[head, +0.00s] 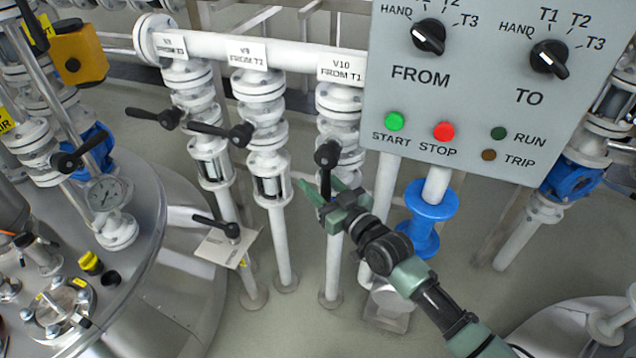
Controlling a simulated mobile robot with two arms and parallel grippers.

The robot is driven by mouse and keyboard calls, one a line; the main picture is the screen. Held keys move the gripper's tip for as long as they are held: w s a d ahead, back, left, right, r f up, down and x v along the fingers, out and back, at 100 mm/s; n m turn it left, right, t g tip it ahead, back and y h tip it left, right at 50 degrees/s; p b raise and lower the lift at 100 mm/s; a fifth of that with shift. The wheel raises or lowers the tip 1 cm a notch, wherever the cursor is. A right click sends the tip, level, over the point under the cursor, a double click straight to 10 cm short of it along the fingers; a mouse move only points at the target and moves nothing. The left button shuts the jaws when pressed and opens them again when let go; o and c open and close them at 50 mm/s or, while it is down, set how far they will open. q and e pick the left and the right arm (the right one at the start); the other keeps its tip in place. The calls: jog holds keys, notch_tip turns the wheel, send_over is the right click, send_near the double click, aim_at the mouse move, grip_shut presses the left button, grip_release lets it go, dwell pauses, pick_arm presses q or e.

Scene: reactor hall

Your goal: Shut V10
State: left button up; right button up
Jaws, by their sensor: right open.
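The V10 valve (338,103) is on the white vertical pipe under the label "V10 FROM T1" (341,68), just left of the control panel. Its black handle (327,155) has a round hub, and its lever runs down along the pipe in the picture. My right gripper (321,186) is green and comes in from the lower right. It is open, with its fingertips at the lower part of the lever, one on each side in the picture. I cannot tell whether they touch it. The gripper hides the lever's lower end. My left gripper is not in view.
The grey control panel (470,110) overhangs right of V10, close above my right arm. The V9 handle (240,133) and another black handle (168,118) stick out to the left. A blue fitting (428,205) stands behind my arm. A steel tank (180,290) fills the lower left.

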grip_shut()
dwell(1.3)
